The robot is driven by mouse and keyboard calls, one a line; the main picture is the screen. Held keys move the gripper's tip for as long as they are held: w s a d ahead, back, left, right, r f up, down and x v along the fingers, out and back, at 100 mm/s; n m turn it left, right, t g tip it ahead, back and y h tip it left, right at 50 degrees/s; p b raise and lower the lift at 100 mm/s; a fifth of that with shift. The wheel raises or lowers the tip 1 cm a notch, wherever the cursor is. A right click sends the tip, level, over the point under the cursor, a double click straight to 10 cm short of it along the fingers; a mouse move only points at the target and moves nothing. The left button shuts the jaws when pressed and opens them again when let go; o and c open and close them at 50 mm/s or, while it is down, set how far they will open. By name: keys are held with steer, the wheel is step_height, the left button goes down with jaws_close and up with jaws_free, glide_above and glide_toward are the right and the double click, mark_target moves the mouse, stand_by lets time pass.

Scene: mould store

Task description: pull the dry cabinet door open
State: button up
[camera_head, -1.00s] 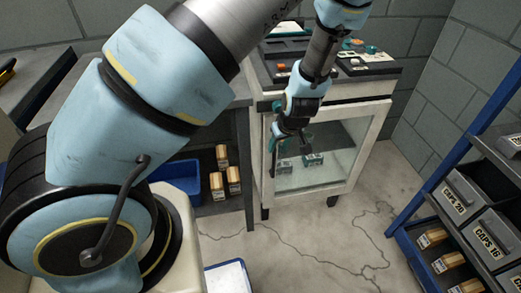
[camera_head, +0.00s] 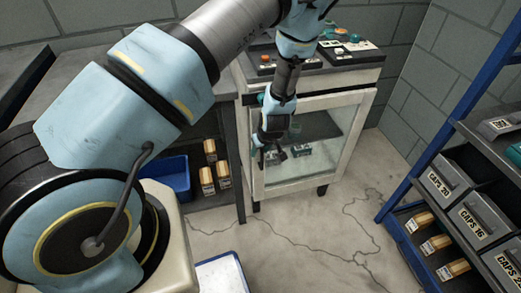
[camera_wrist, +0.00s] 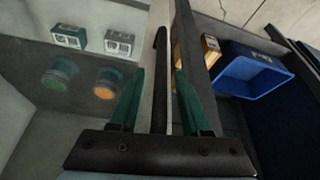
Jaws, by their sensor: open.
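The dry cabinet (camera_head: 310,84) is white with a glass-fronted door (camera_head: 343,135). The door looks shut. My gripper (camera_head: 270,160) is in front of the left part of the door in the head view and covers some of it. In the wrist view my gripper (camera_wrist: 160,75) is open, with its two green fingers pointing at the door's edge. A dark upright bar, seemingly the door handle (camera_wrist: 160,60), stands between the fingers. I see gaps beside it, but cannot tell how deep the fingers reach.
Small boxes (camera_wrist: 118,43) show behind the glass. Left of the cabinet is a bench with a blue bin (camera_head: 170,172) and yellowish boxes (camera_head: 208,180) below. A blue-framed rack (camera_head: 395,210) with grey bins stands right. The cracked floor (camera_head: 320,225) before the cabinet is clear.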

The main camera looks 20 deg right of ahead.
jaws_close()
stand_by(0.3)
stand_by(1.1)
